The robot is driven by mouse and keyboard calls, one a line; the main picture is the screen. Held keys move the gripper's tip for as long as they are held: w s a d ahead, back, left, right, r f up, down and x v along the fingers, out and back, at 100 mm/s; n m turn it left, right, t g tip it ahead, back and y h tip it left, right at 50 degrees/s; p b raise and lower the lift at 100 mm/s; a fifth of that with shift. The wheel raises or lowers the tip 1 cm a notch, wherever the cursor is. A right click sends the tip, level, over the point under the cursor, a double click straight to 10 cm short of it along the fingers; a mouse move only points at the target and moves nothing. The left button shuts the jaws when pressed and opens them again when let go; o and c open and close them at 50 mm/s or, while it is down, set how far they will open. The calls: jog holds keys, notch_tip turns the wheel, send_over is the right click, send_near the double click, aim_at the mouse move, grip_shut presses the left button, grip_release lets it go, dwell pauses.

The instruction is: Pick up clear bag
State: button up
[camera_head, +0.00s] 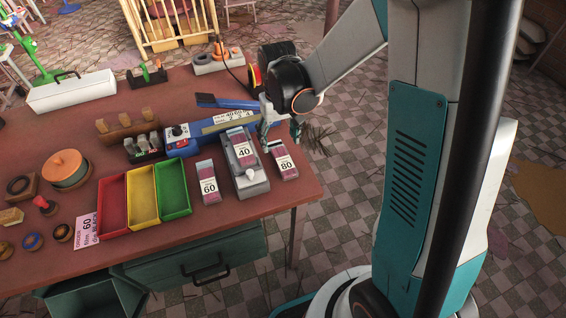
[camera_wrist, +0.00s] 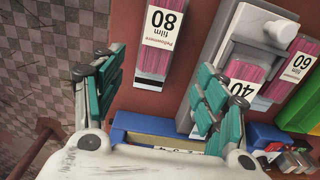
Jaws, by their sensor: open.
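Three packs of pink sticks with white number labels lie at the table's right end; they look like film bags, and I cannot tell which one is the clear bag. Pack 80 (camera_head: 285,166) lies nearest the right edge. Pack 40 (camera_head: 240,143) lies on a grey device (camera_head: 254,184). Pack 60 (camera_head: 207,188) lies left of that device. My gripper (camera_head: 281,128) is open and empty, behind pack 80. In the wrist view, pack 80 (camera_wrist: 152,62) shows beyond the gap between my fingers (camera_wrist: 160,90); the right finger partly covers pack 40 (camera_wrist: 245,68).
Red, yellow and green trays (camera_head: 174,190) stand left of pack 60. A blue device with a long scale (camera_head: 215,125) and a blue brush (camera_head: 228,102) lie close to my gripper. The table's right edge is just beyond pack 80.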

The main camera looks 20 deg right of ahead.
aim_at(282, 156)
jog(key=shift+s+d+f+b, duration=0.15)
jog(key=shift+f+b, duration=0.55)
jog(key=shift+f, duration=1)
jog(key=shift+s+d+f+b, duration=0.15)
jog(key=shift+f+b, duration=0.55)
jog(key=shift+f, duration=1)
jog(key=shift+c, duration=0.6)
jog(key=c, duration=1)
